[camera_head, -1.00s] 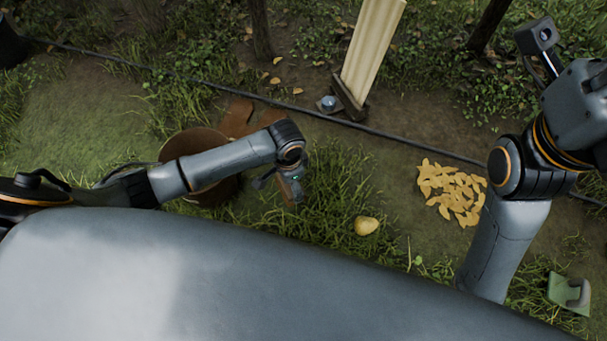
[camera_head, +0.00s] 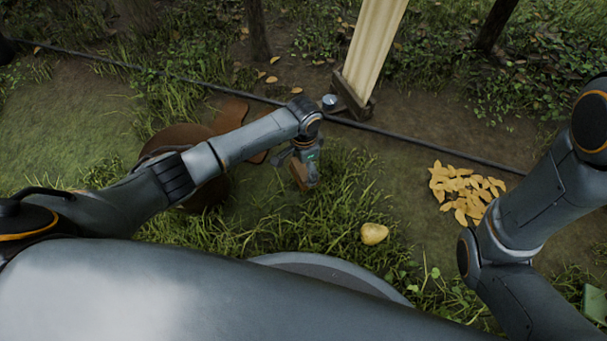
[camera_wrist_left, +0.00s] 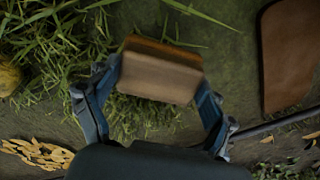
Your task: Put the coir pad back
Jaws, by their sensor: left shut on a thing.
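A brown block with a paler flat face, which I take to be the coir pad (camera_wrist_left: 160,78), is held between the fingers of my left gripper (camera_wrist_left: 158,88) in the left wrist view. In the head view my left gripper (camera_head: 304,166) hangs above the grass, with the pad (camera_head: 299,174) showing as a small brown edge below it. The fingers are closed on its sides. My right arm is at the right, but its gripper is out of view.
A brown round container (camera_head: 185,140) stands behind my left forearm, beside a flat brown piece (camera_head: 230,114). A yellow pear (camera_head: 374,233) lies in grass. Yellow leaves (camera_head: 464,190) lie at right. A dark hose (camera_head: 420,147) crosses behind, near a pale post (camera_head: 372,45).

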